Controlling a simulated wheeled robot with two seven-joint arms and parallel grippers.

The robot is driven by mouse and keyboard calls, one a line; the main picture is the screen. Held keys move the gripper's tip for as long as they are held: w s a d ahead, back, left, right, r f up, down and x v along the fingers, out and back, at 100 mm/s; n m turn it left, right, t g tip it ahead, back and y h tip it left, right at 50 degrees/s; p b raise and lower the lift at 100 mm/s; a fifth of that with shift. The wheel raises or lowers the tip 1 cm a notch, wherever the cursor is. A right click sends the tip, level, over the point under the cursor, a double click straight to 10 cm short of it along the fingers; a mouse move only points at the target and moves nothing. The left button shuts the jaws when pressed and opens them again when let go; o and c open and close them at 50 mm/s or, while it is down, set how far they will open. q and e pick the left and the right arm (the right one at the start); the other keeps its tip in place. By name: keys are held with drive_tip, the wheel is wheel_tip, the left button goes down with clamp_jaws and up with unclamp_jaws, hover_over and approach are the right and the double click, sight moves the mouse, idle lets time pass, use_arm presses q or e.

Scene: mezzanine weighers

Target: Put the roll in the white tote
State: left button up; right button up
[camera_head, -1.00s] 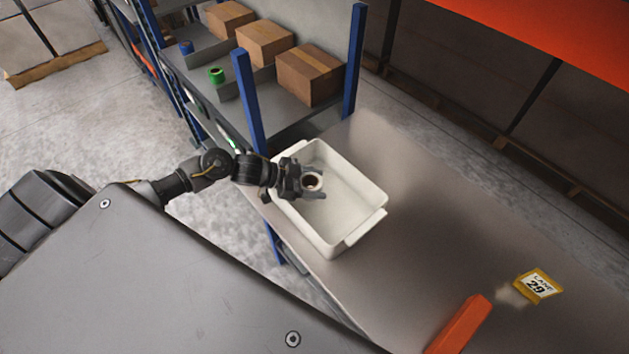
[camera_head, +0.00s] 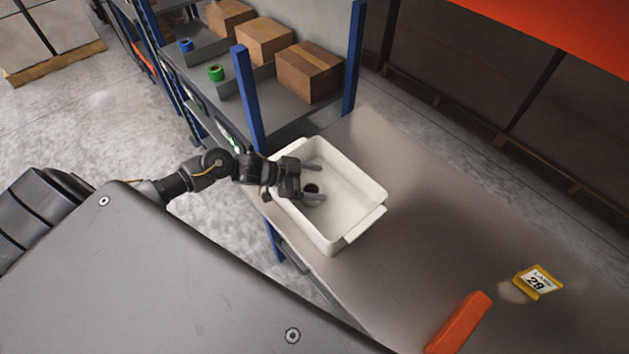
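The white tote (camera_head: 359,226) stands on the grey bench top. My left gripper (camera_head: 319,181) is over the tote's left part, with its two fingers spread apart and pointing right. The roll (camera_head: 312,188) is inside the tote, below and between the fingers. Its dark core hole shows, and its pale body blends with the tote's floor and is partly hidden by a finger. I see no finger touching it. My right gripper is not in view.
A blue-post shelf (camera_head: 249,100) behind the tote holds cardboard boxes (camera_head: 309,72), a green roll (camera_head: 216,73) and a blue roll (camera_head: 186,45). A yellow lane sign (camera_head: 538,283) and an orange bar (camera_head: 459,322) are at the bench's near right. The bench middle is clear.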

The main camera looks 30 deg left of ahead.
use_arm(q)
drive_tip(key=shift+s+d+f, duration=0.1)
drive_tip(key=shift+s+f, duration=0.3)
drive_tip(key=shift+f, duration=0.2)
drive_tip(key=shift+r, duration=0.2)
drive_tip(key=shift+r+p, duration=0.4)
drive_tip(key=shift+r, duration=0.1)
drive_tip(key=shift+w+r+b+v, duration=0.1)
drive_tip(key=shift+b+v, duration=0.25)
drive_tip(key=shift+v, duration=1.65)
drive_tip(key=shift+w+r+b+v, duration=0.1)
drive_tip(key=shift+b+v, duration=0.3)
drive_tip(key=shift+v, duration=1.6)
drive_tip(key=shift+w+r+b+v, duration=0.1)
drive_tip(key=shift+b+v, duration=0.25)
drive_tip(key=shift+v, duration=1.65)
drive_tip(key=shift+f, duration=0.1)
